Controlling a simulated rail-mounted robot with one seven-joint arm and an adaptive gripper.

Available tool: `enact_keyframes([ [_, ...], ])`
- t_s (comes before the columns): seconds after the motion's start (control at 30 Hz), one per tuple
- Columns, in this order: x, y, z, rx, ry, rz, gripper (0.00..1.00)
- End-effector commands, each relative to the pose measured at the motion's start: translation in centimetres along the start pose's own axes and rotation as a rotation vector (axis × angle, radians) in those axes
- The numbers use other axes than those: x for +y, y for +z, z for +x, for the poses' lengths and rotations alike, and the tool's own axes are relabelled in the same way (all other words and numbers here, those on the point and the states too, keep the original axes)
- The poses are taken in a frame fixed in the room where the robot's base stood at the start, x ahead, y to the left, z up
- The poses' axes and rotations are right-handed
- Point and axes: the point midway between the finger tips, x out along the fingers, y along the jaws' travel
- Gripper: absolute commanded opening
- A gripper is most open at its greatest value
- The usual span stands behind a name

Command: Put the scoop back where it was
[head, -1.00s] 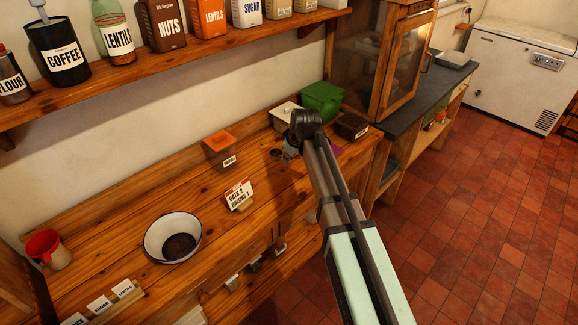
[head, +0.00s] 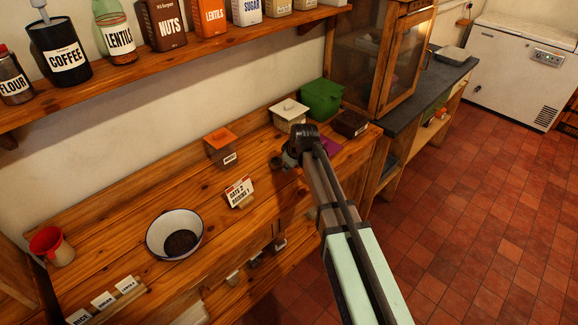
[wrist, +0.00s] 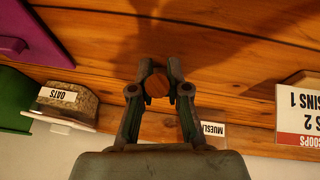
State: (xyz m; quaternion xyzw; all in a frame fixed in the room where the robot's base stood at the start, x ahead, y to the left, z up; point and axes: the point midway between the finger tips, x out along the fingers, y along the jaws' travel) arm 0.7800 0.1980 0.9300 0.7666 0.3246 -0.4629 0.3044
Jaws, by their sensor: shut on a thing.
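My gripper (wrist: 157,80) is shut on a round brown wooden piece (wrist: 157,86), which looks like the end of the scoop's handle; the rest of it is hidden. In the head view my gripper (head: 287,160) is over the right part of the wooden bench, largely hidden by my arm. It is between the orange-lidded muesli box (head: 221,148) and the purple item (head: 330,146). Several dark utensils (head: 278,240) show along the bench's front, too small to identify.
The oats container (head: 290,115), a green box (head: 322,98) and a dark box (head: 349,124) stand at the back right. A recipe card (head: 239,192), an enamel bowl (head: 174,234) with dark contents and a red-topped jug (head: 51,246) are to the left. A shelf (head: 190,52) runs above.

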Motion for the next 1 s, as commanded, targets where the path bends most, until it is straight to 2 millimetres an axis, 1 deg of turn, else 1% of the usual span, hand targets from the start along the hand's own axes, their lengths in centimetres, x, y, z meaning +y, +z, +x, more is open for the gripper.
enact_keyframes([
  [0.03,0.0,0.1,0.2,0.0,0.0,0.0,0.0],
  [0.07,-0.1,0.1,0.2,0.0,0.0,0.0,0.19],
  [0.1,0.0,0.1,0.2,0.0,0.0,0.0,0.33],
  [0.13,0.0,0.1,0.2,0.0,0.0,0.0,0.4],
  [0.43,0.0,0.1,0.1,0.0,0.0,0.0,0.4],
  [0.63,0.0,0.0,-0.8,0.0,0.0,0.0,0.4],
  [0.77,0.0,0.1,-2.4,0.001,0.002,0.0,0.4],
  [1.0,0.0,0.1,-6.6,0.002,0.002,0.0,0.4],
])
